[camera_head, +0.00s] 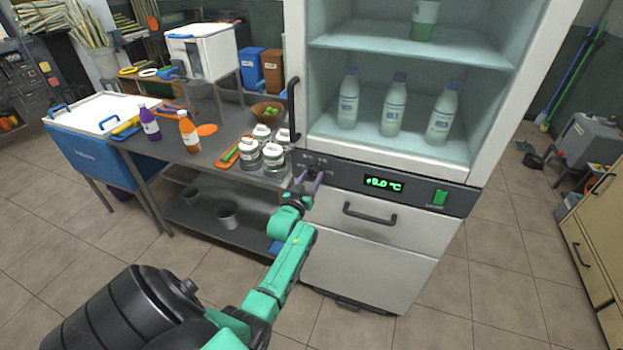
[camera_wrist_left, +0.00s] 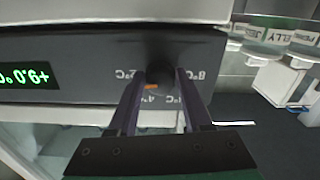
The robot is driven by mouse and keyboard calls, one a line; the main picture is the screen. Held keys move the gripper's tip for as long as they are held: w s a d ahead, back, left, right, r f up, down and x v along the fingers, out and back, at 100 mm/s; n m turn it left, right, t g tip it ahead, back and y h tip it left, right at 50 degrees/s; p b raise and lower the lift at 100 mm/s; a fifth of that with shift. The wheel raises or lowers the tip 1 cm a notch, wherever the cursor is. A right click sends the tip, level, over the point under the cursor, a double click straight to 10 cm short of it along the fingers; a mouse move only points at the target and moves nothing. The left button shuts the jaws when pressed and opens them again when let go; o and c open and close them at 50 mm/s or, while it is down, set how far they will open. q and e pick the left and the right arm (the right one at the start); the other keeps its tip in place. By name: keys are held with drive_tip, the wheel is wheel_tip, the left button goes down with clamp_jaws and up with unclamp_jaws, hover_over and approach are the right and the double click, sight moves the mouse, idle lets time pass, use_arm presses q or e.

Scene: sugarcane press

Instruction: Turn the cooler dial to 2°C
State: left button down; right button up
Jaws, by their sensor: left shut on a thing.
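The cooler dial (camera_wrist_left: 158,62) is a dark round knob on the dark control panel (camera_wrist_left: 60,50). My left gripper (camera_wrist_left: 160,72) has its fingers on either side of the dial, shut on it. In the left wrist view, an orange mark shows at the dial's lower edge, close to the 4°C label; the 2°C label is to the left and 8°C to the right. In the head view my left gripper (camera_head: 309,180) is at the panel's left part and hides most of the dial. The green display (camera_head: 383,184) appears to read about +9.0 °C. My right gripper is not in view.
The cooler's glass compartment (camera_head: 400,110) holds several bottles. A drawer with a black handle (camera_head: 368,215) is below the panel. Left of the cooler, a metal table (camera_head: 215,150) carries jars (camera_head: 274,158) close to my left gripper, plus bottles and a bowl.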

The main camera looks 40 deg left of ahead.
use_arm(q)
drive_tip(key=shift+w+a+r+m, duration=0.1)
drive_tip(key=shift+a+r+m, duration=0.05)
drive_tip(key=shift+r+m, duration=0.45)
drive_tip(key=c, duration=0.6)
unclamp_jaws()
drive_tip(key=shift+o, duration=1.3)
drive_tip(key=shift+f, duration=0.15)
drive_tip(key=shift+w+f, duration=0.1)
drive_tip(key=shift+f, duration=0.15)
drive_tip(key=v, duration=1.4)
drive_tip(key=shift+s+b, duration=0.3)
drive_tip(key=shift+b, duration=0.1)
